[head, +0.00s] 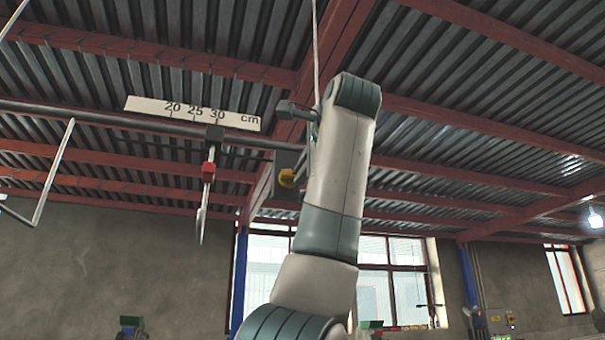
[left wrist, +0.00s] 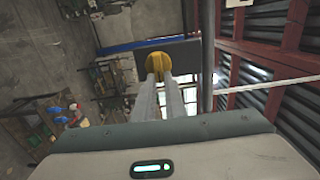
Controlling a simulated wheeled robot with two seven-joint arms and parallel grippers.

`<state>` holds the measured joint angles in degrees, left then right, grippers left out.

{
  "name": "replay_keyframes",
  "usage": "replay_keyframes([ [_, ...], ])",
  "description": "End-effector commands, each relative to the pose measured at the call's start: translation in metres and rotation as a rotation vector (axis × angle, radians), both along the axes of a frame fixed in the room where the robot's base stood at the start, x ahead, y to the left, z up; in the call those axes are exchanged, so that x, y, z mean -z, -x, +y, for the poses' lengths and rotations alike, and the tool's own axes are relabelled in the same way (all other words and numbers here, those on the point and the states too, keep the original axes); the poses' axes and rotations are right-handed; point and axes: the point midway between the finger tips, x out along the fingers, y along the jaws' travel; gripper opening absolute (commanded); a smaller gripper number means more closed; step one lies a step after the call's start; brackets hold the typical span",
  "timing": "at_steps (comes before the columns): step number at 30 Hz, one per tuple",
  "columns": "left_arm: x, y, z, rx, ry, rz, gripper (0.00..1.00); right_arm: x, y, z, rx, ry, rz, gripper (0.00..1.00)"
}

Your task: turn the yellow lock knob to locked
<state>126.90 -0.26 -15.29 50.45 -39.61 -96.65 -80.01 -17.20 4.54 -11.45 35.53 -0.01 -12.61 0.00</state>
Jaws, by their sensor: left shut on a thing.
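The yellow lock knob (head: 287,177) sits on a dark grey box (head: 287,158) at the right end of the overhead pipe. In the left wrist view, the knob (left wrist: 156,64) shows as a yellow disc with a raised grip, in front of the dark box (left wrist: 187,54). My left gripper (left wrist: 158,78) is shut on the knob's grip. In the head view my left arm rises past the knob and hides much of the gripper and the box's right side. I cannot read the knob's lock marking. My right gripper is in neither view.
A white scale (head: 192,112) marked 20, 25, 30 cm is above the horizontal pipe (head: 110,119). A thin vertical line (head: 315,45) runs upward near my wrist. Red roof beams lie above.

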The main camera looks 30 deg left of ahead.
Motion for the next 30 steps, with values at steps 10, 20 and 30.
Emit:
replay_keyframes([
  [10, 0.0012, -0.0006, -0.0001, 0.0, -0.004, 0.009, 0.0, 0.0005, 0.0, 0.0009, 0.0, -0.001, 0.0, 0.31],
  [20, 0.0007, -0.0004, -0.0002, 0.0, -0.003, 0.007, 0.29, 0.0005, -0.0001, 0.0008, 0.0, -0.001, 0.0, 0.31],
  [30, 0.0015, 0.0062, -0.0082, 0.001, -0.005, 0.005, 0.29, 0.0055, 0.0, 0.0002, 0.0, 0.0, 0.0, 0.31],
])
